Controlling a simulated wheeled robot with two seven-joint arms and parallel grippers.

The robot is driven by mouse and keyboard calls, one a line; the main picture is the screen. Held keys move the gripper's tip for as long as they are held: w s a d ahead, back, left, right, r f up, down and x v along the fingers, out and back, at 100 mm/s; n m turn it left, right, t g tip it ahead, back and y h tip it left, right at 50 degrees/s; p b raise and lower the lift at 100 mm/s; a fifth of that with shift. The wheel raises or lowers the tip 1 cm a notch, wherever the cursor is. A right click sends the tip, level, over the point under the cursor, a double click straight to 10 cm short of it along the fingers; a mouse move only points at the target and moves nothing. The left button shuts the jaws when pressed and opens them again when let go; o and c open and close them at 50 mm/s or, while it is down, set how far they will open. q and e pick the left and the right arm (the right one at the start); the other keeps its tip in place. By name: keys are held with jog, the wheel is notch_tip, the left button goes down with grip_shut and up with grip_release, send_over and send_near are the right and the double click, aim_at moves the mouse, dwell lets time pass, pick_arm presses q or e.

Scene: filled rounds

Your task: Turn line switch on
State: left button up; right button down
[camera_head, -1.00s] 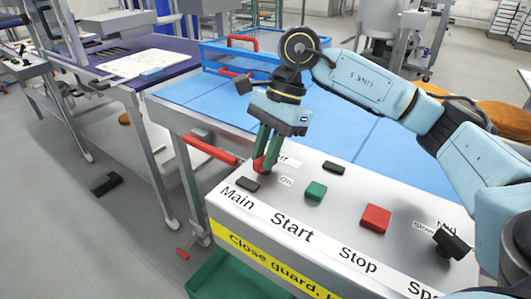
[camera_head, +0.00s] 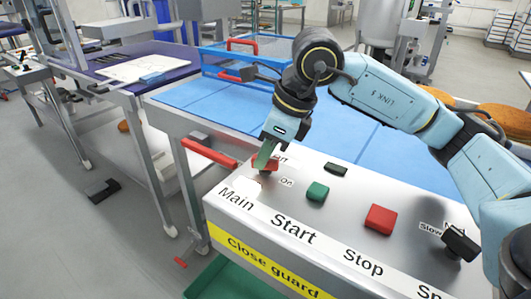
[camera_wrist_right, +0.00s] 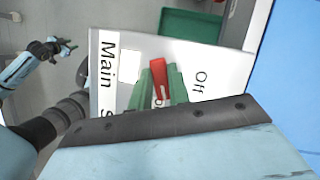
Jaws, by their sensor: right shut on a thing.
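The line switch is the red handle (camera_head: 271,163) on the grey control panel (camera_head: 330,215), above the word "Main". My right gripper (camera_head: 263,164) reaches down to it from above, partly hiding it. In the right wrist view the red handle (camera_wrist_right: 159,80) lies between the green fingers of my right gripper (camera_wrist_right: 161,88), which are shut on it. An "Off" label (camera_wrist_right: 201,82) is to its right there; another label is mostly hidden by the handle and fingers. I cannot tell the switch's setting. My left gripper (camera_wrist_right: 66,47) shows small in the right wrist view, its fingers too small to judge.
A green button (camera_head: 317,191), a red button (camera_head: 380,219) and a black knob (camera_head: 460,243) stand on the panel to the right. A blue mat (camera_head: 365,150) lies behind. A blue-framed guard with red handles (camera_head: 243,62) stands at the back. A green bin (camera_head: 215,275) is below.

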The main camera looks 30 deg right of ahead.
pick_arm(q)
jog(key=shift+w+d+r+b, duration=0.15)
jog(key=shift+w+r+b, duration=0.15)
jog(key=shift+w+r, duration=0.35)
pick_arm(e)
jog(key=shift+m+t+h, duration=0.4)
jog(key=shift+m+h, duration=0.3)
jog(key=shift+m, duration=1.4)
pick_arm(q)
jog(key=shift+s+r, duration=0.1)
jog(key=shift+r, duration=0.05)
pick_arm(e)
jog(key=c, duration=1.3)
grip_release()
jog(key=shift+r, duration=0.1)
jog(key=shift+s+r, duration=0.15)
jog(key=shift+r, duration=0.15)
pick_arm(q)
jog(key=s+a+f+p, duration=0.1)
jog(key=s+f+p, duration=0.2)
jog(key=s+f, duration=0.3)
jog(key=shift+s+a+f, duration=0.15)
jog(key=shift+s+f, duration=0.15)
jog(key=shift+s, duration=0.05)
pick_arm(e)
jog(key=v, duration=1.2)
jog(key=shift+s+r, duration=0.1)
jog(key=shift+r, duration=0.15)
